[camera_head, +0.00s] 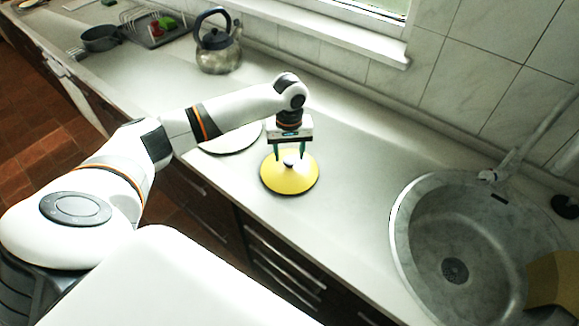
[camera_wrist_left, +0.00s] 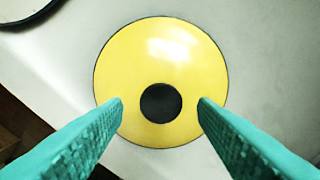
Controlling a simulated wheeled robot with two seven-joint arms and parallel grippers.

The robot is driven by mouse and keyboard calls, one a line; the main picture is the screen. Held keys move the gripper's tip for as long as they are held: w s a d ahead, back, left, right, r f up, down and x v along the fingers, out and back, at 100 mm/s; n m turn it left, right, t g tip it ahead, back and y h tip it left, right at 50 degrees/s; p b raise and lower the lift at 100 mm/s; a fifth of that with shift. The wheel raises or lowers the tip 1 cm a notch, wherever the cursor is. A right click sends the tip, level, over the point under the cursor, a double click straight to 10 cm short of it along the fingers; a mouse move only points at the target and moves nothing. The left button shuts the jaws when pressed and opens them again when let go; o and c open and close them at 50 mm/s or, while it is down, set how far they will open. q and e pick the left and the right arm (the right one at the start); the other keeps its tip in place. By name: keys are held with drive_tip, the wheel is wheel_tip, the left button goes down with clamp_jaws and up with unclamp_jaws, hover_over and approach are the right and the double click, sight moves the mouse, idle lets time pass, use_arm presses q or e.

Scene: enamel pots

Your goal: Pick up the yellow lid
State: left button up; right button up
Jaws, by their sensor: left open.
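The yellow lid (camera_head: 290,179) is a round disc with a dark knob at its centre. It lies on the counter below my left gripper. My left gripper (camera_head: 290,155) points down over the lid, its two teal fingers apart on either side of the knob. In the left wrist view the lid (camera_wrist_left: 160,55) fills the middle, with the dark knob (camera_wrist_left: 161,103) between the open fingers (camera_wrist_left: 160,105). The fingers do not appear to touch the knob. My right gripper is not in view.
A white round plate-like thing (camera_head: 232,143) lies on the counter just left of the lid, partly behind my arm. A sink (camera_head: 440,215) is at the right. A kettle (camera_head: 217,50) and a pan (camera_head: 101,40) stand farther back. The counter between lid and sink is clear.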

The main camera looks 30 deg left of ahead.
sight(289, 166)
use_arm(q)
drive_tip(key=shift+f, duration=1.4)
drive_tip(key=shift+r, duration=0.1)
drive_tip(key=c, duration=0.9)
